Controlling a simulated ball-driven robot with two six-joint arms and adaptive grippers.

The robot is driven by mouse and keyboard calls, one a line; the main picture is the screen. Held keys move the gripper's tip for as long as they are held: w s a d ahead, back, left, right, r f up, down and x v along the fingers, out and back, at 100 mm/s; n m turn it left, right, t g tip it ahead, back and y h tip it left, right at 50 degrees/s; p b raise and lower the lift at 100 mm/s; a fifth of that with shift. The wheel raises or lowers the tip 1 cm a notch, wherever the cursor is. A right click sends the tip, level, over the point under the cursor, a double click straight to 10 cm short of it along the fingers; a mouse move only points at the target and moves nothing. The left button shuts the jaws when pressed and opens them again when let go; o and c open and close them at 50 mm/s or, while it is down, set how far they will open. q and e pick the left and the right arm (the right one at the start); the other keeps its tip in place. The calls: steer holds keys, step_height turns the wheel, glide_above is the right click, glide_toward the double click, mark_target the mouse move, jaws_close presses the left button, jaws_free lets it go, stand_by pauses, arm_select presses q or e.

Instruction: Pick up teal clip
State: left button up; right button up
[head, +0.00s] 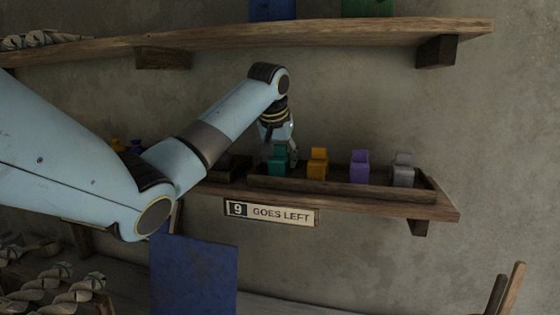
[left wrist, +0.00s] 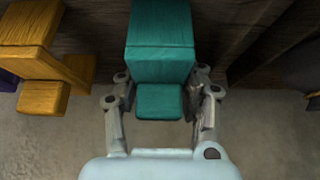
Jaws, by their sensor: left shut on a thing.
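The teal clip (head: 277,164) stands in the wooden tray on the lower shelf, at the left of a row of clips. My left gripper (head: 281,150) reaches down over it from above. In the left wrist view, the teal clip (left wrist: 160,50) sits between the two fingers of my left gripper (left wrist: 160,98), one on each side, and the gripper is shut on it. In the head view the gripper and arm partly cover the clip's top. I cannot tell whether the clip still touches the tray. My right gripper is not in view.
An orange clip (head: 317,164), a purple clip (head: 359,166) and a grey clip (head: 402,169) stand to the right in the tray (head: 340,188). A "9 GOES LEFT" sign (head: 271,213) hangs on the shelf front. An upper shelf (head: 330,35) runs above my arm.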

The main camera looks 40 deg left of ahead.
arm_select(q)
steer(key=shift+c, duration=1.1)
